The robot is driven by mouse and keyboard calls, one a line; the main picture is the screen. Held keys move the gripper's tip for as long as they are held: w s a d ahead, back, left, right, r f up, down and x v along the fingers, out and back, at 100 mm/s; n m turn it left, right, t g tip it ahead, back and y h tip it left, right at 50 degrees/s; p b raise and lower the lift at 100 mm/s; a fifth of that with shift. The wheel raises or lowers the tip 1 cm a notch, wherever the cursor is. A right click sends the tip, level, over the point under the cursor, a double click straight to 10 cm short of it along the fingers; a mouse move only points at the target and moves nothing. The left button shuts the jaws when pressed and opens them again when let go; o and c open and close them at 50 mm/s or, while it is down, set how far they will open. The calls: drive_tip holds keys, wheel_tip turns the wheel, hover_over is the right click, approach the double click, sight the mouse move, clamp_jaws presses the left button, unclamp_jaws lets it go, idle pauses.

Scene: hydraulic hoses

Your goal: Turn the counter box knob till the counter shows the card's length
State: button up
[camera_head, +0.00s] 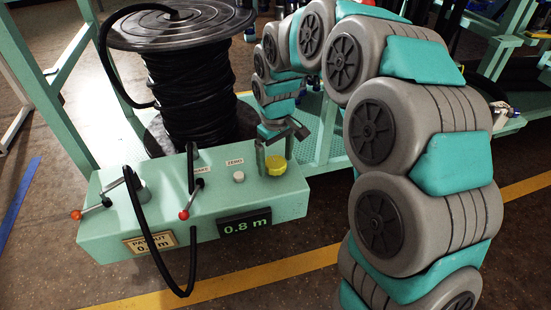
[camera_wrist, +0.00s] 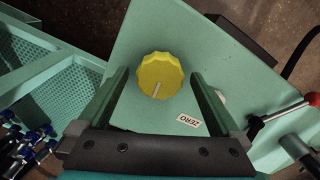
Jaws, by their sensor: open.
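The yellow ribbed knob (camera_head: 277,167) sits on top of the green counter box (camera_head: 115,235) near its right end. In the wrist view the knob (camera_wrist: 160,75) has a pale pointer line slanting down and left. My gripper (camera_head: 274,158) is open above the knob. In the wrist view my gripper's fingertips (camera_wrist: 159,76) lie either side of the knob with gaps. I cannot tell whether they reach down to its sides. The counter display (camera_head: 246,224) shows 0.8 m. The card (camera_head: 150,243) reads PAY OUT with a length starting 0; its last digit is unclear.
A white button (camera_head: 239,176) by the ZERO label (camera_wrist: 188,120) is left of the knob. Red-tipped (camera_head: 192,200) and orange-tipped (camera_head: 92,208) levers stand farther left. A black hose (camera_head: 167,262) loops over the box front. A hose reel (camera_head: 185,85) stands behind.

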sight(276, 162)
drive_tip(key=shift+r, duration=3.9)
